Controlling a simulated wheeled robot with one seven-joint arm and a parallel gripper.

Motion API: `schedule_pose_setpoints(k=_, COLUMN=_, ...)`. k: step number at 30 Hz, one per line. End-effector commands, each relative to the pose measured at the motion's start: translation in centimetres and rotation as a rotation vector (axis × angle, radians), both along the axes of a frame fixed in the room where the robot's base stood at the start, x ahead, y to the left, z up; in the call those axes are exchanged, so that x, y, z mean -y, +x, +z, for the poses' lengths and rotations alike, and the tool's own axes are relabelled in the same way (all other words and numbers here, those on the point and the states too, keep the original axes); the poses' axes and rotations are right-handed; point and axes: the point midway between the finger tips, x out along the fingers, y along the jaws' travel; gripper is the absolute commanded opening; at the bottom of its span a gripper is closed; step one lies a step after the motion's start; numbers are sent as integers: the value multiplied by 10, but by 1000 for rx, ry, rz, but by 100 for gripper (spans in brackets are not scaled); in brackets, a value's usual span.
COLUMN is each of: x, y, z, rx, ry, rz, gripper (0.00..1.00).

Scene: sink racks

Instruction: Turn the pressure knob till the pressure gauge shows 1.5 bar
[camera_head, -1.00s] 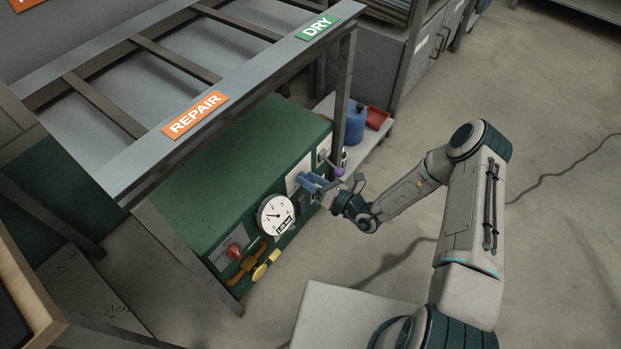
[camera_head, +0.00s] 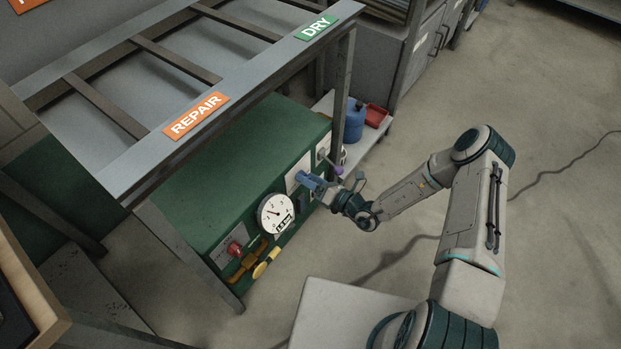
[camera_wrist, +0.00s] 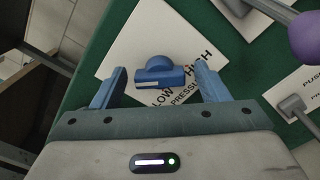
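The blue pressure knob (camera_wrist: 158,74) is on a white plate lettered LOW, HIGH and PRESSURE in the wrist view. It has a round top and a bar with a pale stripe. My gripper (camera_wrist: 160,70) is open, one finger on each side of the knob, with gaps showing between fingers and knob.
A red knob (camera_head: 235,248) and yellow pipework (camera_head: 262,268) are left of the gauge. A purple-ended lever (camera_wrist: 306,36) is close to the right of my gripper. The grey rack (camera_head: 140,150) overhangs the green cabinet (camera_head: 205,170). Open floor lies to the right.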

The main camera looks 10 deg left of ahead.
Motion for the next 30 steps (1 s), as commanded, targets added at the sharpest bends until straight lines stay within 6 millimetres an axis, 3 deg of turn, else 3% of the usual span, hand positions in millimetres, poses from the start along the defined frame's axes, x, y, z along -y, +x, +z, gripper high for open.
schedule_pose_setpoints(k=8, x=0, y=1, z=1, rx=3, ry=2, rz=-2, gripper=71)
schedule_pose_setpoints(k=13, x=12, y=-3, z=2, rx=1, ry=1, rz=-4, gripper=71)
schedule_pose_setpoints(k=24, x=86, y=-34, z=3, rx=1, ry=1, rz=-6, gripper=71)
schedule_pose_setpoints(k=30, x=116, y=-47, z=2, rx=1, ry=1, rz=-3, gripper=71)
